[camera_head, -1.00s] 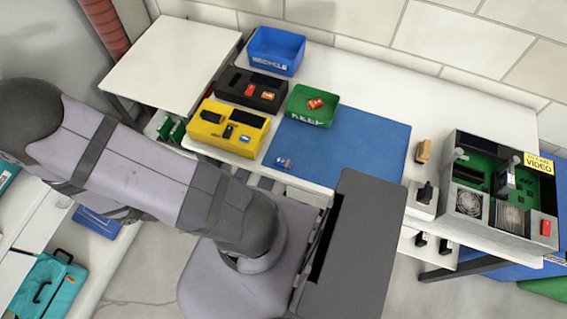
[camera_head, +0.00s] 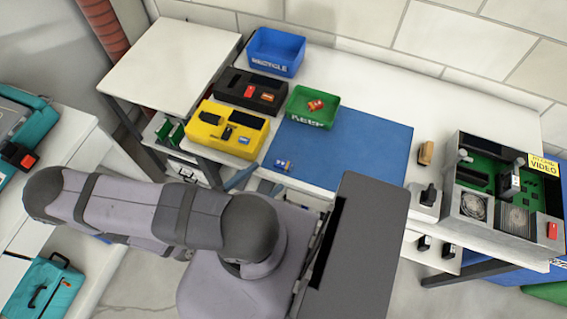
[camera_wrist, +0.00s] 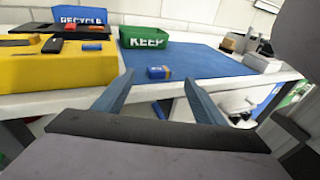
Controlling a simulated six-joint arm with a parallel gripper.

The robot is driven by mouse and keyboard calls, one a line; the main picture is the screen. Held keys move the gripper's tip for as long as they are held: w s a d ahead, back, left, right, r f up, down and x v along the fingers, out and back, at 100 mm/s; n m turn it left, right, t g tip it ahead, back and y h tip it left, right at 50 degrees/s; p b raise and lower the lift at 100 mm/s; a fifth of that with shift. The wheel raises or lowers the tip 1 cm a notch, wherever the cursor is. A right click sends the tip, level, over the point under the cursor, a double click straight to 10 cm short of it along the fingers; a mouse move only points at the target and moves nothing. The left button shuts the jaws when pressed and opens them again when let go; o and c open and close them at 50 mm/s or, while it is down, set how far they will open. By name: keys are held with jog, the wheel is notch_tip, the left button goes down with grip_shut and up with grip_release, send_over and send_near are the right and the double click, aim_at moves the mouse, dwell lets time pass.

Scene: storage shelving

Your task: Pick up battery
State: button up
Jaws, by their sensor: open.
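A small blue and gold battery (camera_head: 283,166) lies on the blue mat (camera_head: 345,150) near its front left edge. In the wrist view the battery (camera_wrist: 159,73) lies ahead, between the lines of my two blue fingers. My gripper (camera_wrist: 158,79) is open and empty, its fingers spread at the table's front edge and short of the battery. In the head view part of my gripper shows at the front edge of the bench, partly hidden by my arm.
A yellow box (camera_head: 228,130) stands left of the battery, with a black box (camera_head: 250,91) behind it. A green KEEP bin (camera_head: 313,118) holds a red-orange item. A blue RECYCLE bin (camera_head: 276,67) stands behind. An open grey unit (camera_head: 470,210) is at right. Most of the mat is clear.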

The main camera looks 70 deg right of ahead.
aim_at(280, 167)
jog(key=shift+s+d+f, duration=0.1)
jog(key=shift+s+d, duration=0.25)
jog(key=shift+d, duration=0.3)
jog(key=shift+p+x, duration=0.8)
jog(key=shift+x, duration=1.85)
jog(key=shift+a+f, duration=0.1)
jog(key=shift+c, duration=0.6)
jog(key=c, duration=1)
